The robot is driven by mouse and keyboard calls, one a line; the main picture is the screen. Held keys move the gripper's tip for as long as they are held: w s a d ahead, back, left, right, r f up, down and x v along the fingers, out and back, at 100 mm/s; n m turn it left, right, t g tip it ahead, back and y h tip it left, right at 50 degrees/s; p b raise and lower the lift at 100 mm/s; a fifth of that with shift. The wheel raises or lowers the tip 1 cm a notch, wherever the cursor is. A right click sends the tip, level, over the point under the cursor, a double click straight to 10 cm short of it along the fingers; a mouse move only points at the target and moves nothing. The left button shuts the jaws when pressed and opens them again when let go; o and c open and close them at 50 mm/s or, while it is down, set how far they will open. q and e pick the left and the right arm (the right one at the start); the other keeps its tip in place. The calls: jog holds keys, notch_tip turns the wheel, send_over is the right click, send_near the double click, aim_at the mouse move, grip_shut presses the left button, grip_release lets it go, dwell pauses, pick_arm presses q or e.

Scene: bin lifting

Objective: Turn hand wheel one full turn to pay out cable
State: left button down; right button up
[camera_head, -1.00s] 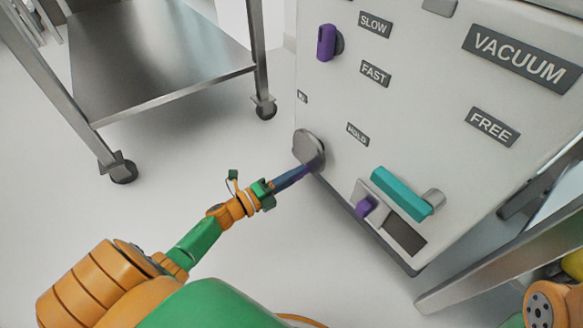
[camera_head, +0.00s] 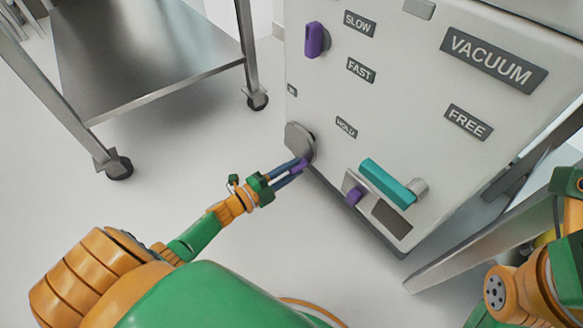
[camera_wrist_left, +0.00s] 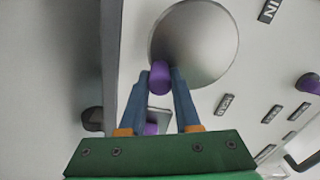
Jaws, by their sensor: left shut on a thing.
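The hand wheel (camera_head: 299,142) is a plain grey disc low on the left edge of the pale machine's front. It also shows from close up in the left wrist view (camera_wrist_left: 205,42). A small purple handle (camera_wrist_left: 160,77) stands out from the wheel near its rim, at the lower side in the head view. My left gripper (camera_head: 301,165) reaches in from the lower left, its two blue fingers on either side of the handle and shut on it. My right arm shows at the lower right, but its gripper is out of view.
The machine front carries a purple knob (camera_head: 317,40), a teal handle (camera_head: 388,183), a lower purple knob (camera_head: 354,196) and several labels, including VACUUM (camera_head: 494,60). A steel wheeled table (camera_head: 150,60) stands at the left. A metal rail (camera_head: 480,240) is at the right. Floor between is clear.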

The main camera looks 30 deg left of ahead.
pick_arm(q)
jog(key=c, duration=0.6)
grip_release()
jog(key=p+v, duration=0.2)
jog(key=v, duration=0.5)
